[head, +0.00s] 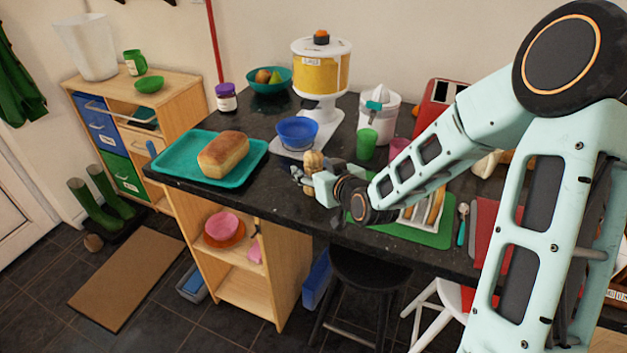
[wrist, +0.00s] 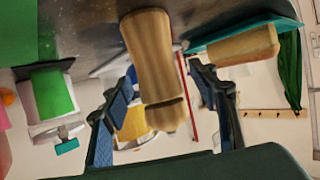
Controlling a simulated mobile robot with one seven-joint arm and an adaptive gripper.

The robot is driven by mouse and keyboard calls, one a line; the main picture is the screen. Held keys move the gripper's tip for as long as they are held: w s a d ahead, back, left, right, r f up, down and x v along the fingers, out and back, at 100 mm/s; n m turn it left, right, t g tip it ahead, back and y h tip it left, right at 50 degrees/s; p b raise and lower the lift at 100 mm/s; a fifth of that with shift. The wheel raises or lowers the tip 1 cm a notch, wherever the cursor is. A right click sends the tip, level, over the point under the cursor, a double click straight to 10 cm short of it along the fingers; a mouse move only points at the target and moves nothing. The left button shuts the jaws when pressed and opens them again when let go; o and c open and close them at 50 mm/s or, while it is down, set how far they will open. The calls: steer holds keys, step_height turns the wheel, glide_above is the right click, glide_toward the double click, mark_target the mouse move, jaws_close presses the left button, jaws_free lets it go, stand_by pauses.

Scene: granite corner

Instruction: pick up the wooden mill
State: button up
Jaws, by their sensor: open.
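The wooden mill (head: 314,160) is on the dark counter in the head view; its pale knobbed top shows above my gripper and its lower part is hidden. In the wrist view, which is upside down, the mill (wrist: 152,55) shows large, its wide body towards the top of the picture and its knob lower down. My gripper (head: 302,176) is open at the mill. In the wrist view the two fingers of my gripper (wrist: 163,75) stand on either side of the mill, with gaps visible on both sides. I cannot tell exactly how deep the mill sits between them.
A teal tray (head: 168,150) with a bread loaf (head: 223,155) lies to the left. A green cup (head: 366,144) is close on the right. A green mat (head: 435,237) lies under my arm.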

steer(key=c, duration=1.4)
steer(key=shift+r, duration=0.2)
